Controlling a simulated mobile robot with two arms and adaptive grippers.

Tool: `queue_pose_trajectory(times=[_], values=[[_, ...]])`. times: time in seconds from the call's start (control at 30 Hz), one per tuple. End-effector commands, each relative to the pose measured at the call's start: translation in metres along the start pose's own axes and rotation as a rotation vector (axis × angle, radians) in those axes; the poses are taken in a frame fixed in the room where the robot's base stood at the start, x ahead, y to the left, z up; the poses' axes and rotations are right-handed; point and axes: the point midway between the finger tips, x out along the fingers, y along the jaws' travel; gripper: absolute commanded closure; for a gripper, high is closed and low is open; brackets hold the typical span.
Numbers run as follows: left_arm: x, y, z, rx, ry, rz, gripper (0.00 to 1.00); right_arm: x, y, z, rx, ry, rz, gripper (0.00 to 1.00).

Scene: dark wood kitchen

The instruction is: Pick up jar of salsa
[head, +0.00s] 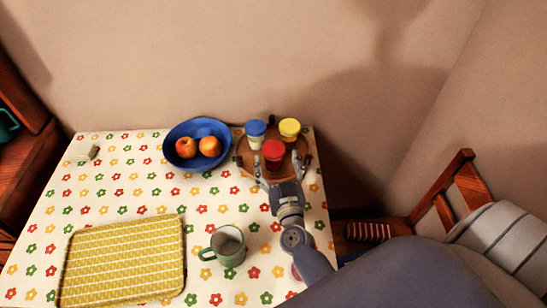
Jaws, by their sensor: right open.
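A jar with a red lid (273,152), which looks like the salsa, stands at the front of a round wooden tray (244,168) at the back right of the table. A jar with a blue lid (256,133) and a jar with a yellow lid (290,129) stand behind it on the tray. My right gripper (279,168) reaches in from the front with its fingers spread, one on each side of the red-lidded jar. I cannot tell whether the fingers touch it. My left gripper is not in view.
A blue bowl (173,157) with fruit sits left of the tray. A green mug (228,246) stands near my right forearm. A yellow patterned tray (124,260) lies at the front left. A wooden chair (440,195) is right of the table.

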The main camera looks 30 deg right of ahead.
Motion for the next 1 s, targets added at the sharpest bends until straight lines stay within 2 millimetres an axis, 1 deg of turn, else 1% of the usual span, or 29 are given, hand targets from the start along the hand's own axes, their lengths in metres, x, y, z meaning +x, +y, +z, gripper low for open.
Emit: queue_pose_trajectory(times=[0.07,0.3,0.4,0.5,0.67,0.7,0.77,0.8,0.87,0.9,0.93,0.97,1.0], values=[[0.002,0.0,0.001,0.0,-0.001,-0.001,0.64,0.005,0.0,0.0,0.003,0.0,0.0,0.21],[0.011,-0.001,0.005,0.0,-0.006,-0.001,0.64,0.04,0.0,-0.002,0.003,0.001,0.001,0.21],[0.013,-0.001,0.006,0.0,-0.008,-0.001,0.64,0.05,0.0,-0.002,0.002,0.0,0.001,0.21],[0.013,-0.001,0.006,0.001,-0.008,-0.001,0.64,0.053,0.0,-0.002,0.002,-0.001,0.0,0.21],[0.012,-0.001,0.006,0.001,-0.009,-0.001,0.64,0.053,0.0,-0.003,0.001,-0.001,0.0,0.21],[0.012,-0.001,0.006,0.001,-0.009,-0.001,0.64,0.053,0.0,-0.003,0.001,-0.001,0.0,0.24],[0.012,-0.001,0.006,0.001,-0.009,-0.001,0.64,0.053,0.0,-0.003,0.001,-0.001,0.0,0.37],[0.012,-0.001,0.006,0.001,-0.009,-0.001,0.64,0.053,0.0,-0.003,0.001,-0.001,0.0,0.46],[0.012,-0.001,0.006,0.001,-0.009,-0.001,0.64,0.053,0.0,-0.003,0.001,-0.001,0.0,0.6],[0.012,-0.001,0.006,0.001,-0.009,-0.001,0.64,0.053,0.0,-0.003,0.001,-0.001,0.0,0.69],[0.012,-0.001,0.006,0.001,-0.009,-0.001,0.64,0.053,0.0,-0.003,0.001,-0.001,0.0,0.76],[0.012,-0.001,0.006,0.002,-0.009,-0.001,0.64,0.053,0.0,-0.003,0.001,-0.001,0.0,0.81],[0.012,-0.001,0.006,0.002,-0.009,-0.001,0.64,0.053,0.0,-0.003,0.001,-0.001,0.0,0.81]])
